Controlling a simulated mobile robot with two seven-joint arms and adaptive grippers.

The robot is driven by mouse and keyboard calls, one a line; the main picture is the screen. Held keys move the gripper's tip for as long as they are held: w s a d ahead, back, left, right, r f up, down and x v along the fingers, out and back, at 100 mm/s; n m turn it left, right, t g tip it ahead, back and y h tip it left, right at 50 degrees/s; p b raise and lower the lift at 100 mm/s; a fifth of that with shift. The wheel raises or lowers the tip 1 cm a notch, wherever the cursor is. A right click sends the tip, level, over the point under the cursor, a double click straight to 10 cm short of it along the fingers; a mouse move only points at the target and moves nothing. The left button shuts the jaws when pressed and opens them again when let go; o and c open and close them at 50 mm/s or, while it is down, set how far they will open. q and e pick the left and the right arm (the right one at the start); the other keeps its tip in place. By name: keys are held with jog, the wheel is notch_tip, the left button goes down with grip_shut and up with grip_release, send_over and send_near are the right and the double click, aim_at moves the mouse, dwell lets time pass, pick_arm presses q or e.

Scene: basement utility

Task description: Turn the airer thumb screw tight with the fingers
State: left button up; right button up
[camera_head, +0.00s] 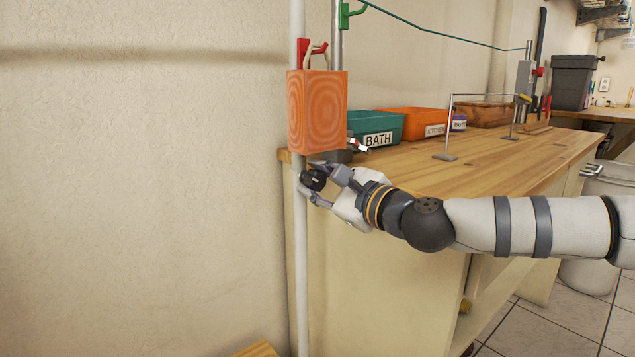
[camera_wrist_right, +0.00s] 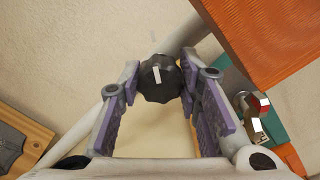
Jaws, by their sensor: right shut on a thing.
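The thumb screw is a black lobed knob (camera_head: 313,181) on the white upright pole (camera_head: 301,255), just below an orange wood-grained block (camera_head: 318,112). In the right wrist view the knob (camera_wrist_right: 158,90) faces me, with a white mark near its middle pointing almost straight up. My right gripper (camera_head: 316,179) comes in from the right and is shut on the knob. In the right wrist view one finger of this gripper (camera_wrist_right: 160,80) is on each side of it. Part of the knob's rim is hidden behind the fingers. My left gripper is not in view.
The wooden bench (camera_head: 480,150) stands right of the pole, its corner close behind my gripper. A green BATH bin (camera_head: 385,122) and an orange bin (camera_head: 408,118) stand on it. A small red-and-white part (camera_head: 356,145) juts out beside the block. Plain wall lies left.

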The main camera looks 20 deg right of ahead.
jog(key=o, duration=1.1)
jog(key=shift+a, duration=0.1)
jog(key=shift+o, duration=0.2)
jog(key=v, duration=1.2)
jog(key=shift+r, duration=0.15)
